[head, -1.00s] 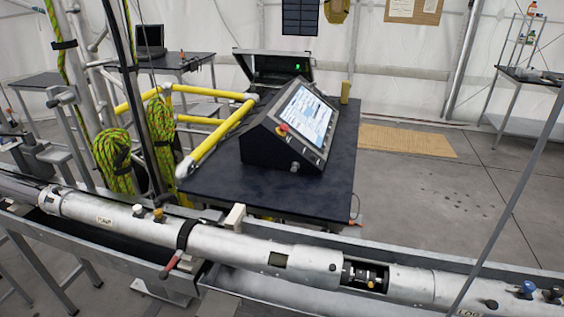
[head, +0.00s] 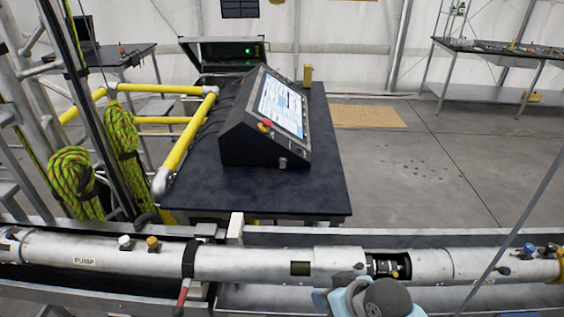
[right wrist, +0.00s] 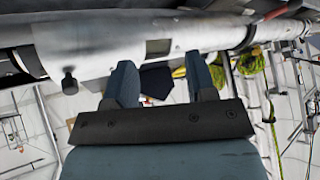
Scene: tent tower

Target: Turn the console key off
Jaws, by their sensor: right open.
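The console (head: 262,140) is a black wedge-shaped box with a lit, tilted screen (head: 283,104), standing on a dark-topped table. A small silver knob (head: 283,162), which looks like the key switch, sits low on its front right side; its turn position is too small to read. A red button (head: 265,126) with a yellow base sits left of the screen. My right gripper (right wrist: 160,72) is open and empty, with two blue-grey fingers apart in the right wrist view. In the head view my right arm shows at bottom centre, in front of the pipe and well short of the console. My left gripper is out of view.
A long silver pipe (head: 240,263) in a trough runs across the front, between me and the table (head: 200,190). Yellow railings (head: 190,135) and green ropes (head: 72,175) stand left. An open case (head: 222,52) is behind the console.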

